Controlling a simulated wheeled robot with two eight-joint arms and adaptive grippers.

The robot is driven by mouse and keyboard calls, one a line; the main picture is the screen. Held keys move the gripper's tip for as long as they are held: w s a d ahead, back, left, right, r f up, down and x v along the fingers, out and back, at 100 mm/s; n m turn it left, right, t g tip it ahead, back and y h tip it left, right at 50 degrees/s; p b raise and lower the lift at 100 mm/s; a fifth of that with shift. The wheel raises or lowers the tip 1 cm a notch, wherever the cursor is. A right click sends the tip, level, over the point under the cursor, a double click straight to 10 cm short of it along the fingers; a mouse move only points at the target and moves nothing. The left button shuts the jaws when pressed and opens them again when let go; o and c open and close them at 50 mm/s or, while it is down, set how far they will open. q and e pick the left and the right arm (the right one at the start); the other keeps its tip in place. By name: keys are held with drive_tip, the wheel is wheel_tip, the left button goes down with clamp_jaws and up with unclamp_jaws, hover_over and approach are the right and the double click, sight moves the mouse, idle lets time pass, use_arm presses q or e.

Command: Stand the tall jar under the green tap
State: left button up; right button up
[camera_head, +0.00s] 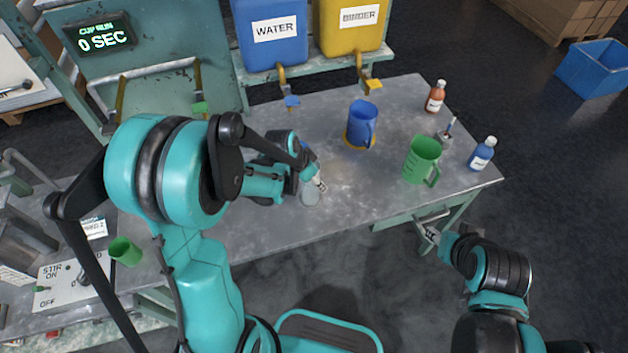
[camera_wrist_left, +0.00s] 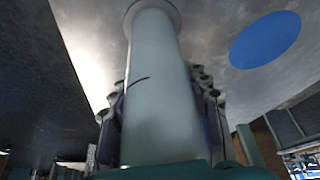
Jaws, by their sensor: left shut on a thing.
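The tall jar, a pale cylinder with a flared rim, fills the middle of the left wrist view (camera_wrist_left: 160,90). My left gripper (camera_head: 312,180) is shut on it, with fingers on both sides. In the head view only a small pale part of the jar (camera_head: 311,195) shows over the grey bench; my arm hides the rest, and I cannot tell whether it touches the bench. The green tap (camera_head: 200,107) is up and left of the gripper, below the metal frame. My right gripper (camera_head: 430,235) is at the bench's front edge, too small to read.
A blue jug (camera_head: 361,122) stands on a yellow ring right of the left gripper. A green jug (camera_head: 421,160), a brown bottle (camera_head: 435,97) and a blue bottle (camera_head: 482,155) stand farther right. A blue tap (camera_head: 292,102) and a yellow tap (camera_head: 374,85) overhang the back edge.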

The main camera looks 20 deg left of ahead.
use_arm(q)
drive_tip(key=shift+f, duration=0.2)
drive_tip(key=o, duration=1.2)
drive_tip(key=shift+r, duration=0.1)
